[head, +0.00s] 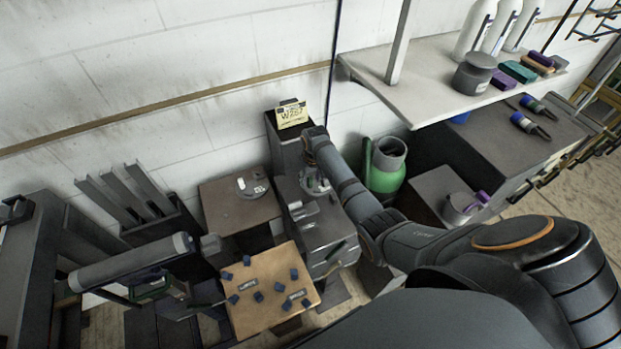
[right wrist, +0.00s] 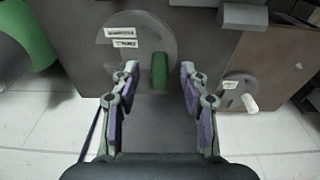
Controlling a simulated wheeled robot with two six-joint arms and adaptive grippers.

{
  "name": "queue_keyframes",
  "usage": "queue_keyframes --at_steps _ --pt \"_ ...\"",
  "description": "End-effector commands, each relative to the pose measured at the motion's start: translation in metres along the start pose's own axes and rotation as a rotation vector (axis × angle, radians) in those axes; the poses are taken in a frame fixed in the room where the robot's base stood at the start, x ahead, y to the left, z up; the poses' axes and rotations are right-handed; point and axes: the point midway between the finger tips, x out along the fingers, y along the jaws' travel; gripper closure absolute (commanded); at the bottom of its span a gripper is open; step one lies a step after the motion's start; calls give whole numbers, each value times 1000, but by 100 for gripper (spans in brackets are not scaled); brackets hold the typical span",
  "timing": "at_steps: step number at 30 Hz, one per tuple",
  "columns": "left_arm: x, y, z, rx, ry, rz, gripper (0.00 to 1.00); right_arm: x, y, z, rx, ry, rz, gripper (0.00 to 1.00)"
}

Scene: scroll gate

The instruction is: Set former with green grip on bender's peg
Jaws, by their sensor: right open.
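In the right wrist view, a grey round former with two label plates (right wrist: 138,40) lies flat on a grey surface. Its upright green grip (right wrist: 159,71) stands between my right fingertips, with a gap on both sides. My right gripper (right wrist: 156,74) is open and empty, fingers pointing at the former. In the head view my right gripper (head: 315,184) hangs over a grey cabinet top and mostly hides this former. A second disc with a white grip (head: 250,185) lies to the left; it also shows in the right wrist view (right wrist: 240,92). I cannot make out the bender's peg. My left gripper is not in view.
A yellow sign (head: 292,116) stands on a dark box behind the gripper. A green cylinder (head: 384,178) stands to the right. A wooden board (head: 268,325) with several blue pegs is in front. A grey roller (head: 130,263) lies at left. A shelf (head: 430,75) overhangs at right.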

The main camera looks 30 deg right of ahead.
Motion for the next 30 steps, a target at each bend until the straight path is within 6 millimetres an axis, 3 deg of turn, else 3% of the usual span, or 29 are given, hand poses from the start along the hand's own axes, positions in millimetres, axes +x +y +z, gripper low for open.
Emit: queue_keyframes --at_steps 4,7,15,21,30 --pt "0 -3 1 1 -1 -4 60 -1 0 1 0 -2 0 55" --pt "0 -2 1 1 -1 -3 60 -15 0 0 0 1 0 55" --pt "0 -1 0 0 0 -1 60 -80 0 0 -1 3 1 55" --pt "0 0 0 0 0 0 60 -112 0 0 0 1 0 55" --pt "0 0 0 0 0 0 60 -120 0 0 0 0 0 55"
